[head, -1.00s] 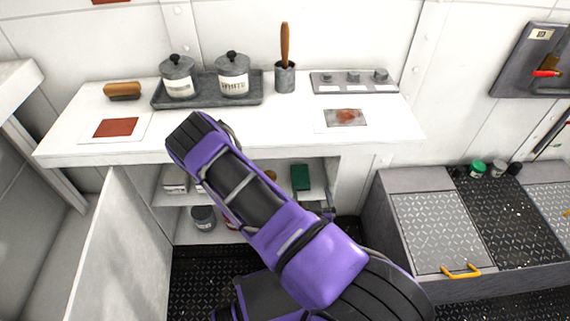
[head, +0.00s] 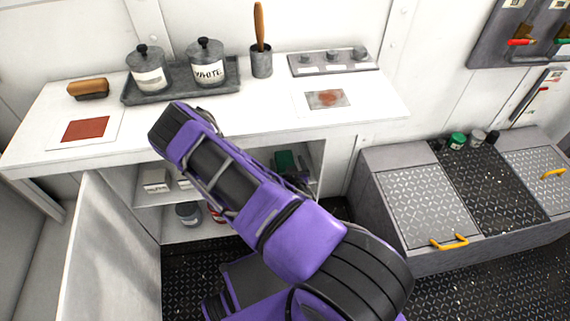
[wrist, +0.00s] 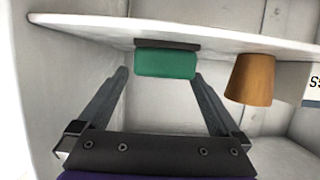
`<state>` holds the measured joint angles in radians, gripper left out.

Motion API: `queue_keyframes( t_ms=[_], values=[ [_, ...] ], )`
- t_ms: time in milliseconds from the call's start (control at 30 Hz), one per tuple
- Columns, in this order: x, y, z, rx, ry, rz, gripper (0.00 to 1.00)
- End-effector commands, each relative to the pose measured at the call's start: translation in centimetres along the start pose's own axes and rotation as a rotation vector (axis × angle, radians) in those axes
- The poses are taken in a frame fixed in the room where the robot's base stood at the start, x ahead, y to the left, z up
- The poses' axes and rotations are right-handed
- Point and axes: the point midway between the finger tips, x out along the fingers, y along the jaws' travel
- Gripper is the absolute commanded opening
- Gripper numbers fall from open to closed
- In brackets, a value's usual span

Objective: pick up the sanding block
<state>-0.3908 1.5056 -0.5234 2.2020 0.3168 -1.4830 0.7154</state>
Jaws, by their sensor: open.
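The sanding block, green with a dark grey layer on one face, shows in the wrist view (wrist: 166,62), its dark face against the shelf board (wrist: 215,37). The wrist picture looks upside down. In the head view the block (head: 285,160) sits on the shelf under the counter, partly hidden by my arm. My gripper (wrist: 160,76) is open and empty, its two fingers spread to either side of the block in the picture. I cannot tell how deep the block lies between the fingers. In the head view my gripper is mostly hidden.
An orange-brown cup (wrist: 252,80) stands beside the block on the shelf. Tins stand on the lower shelf.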

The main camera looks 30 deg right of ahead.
Motion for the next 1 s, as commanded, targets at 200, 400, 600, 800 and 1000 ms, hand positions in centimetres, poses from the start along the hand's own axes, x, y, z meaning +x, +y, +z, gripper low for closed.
queue_keyframes(
  t_ms=[200,400,600,800,1000],
  values=[
    [1.9,-0.2,0.3,0.0,0.001,-0.002,1.0],
    [4.8,-0.2,0.4,0.0,0.002,-0.001,1.0],
    [5.6,-0.2,0.3,0.001,0.0,0.0,1.0],
    [5.5,-0.2,0.3,0.001,0.0,0.001,0.89],
    [5.5,-0.2,0.3,0.001,0.0,0.001,0.53]
  ],
)
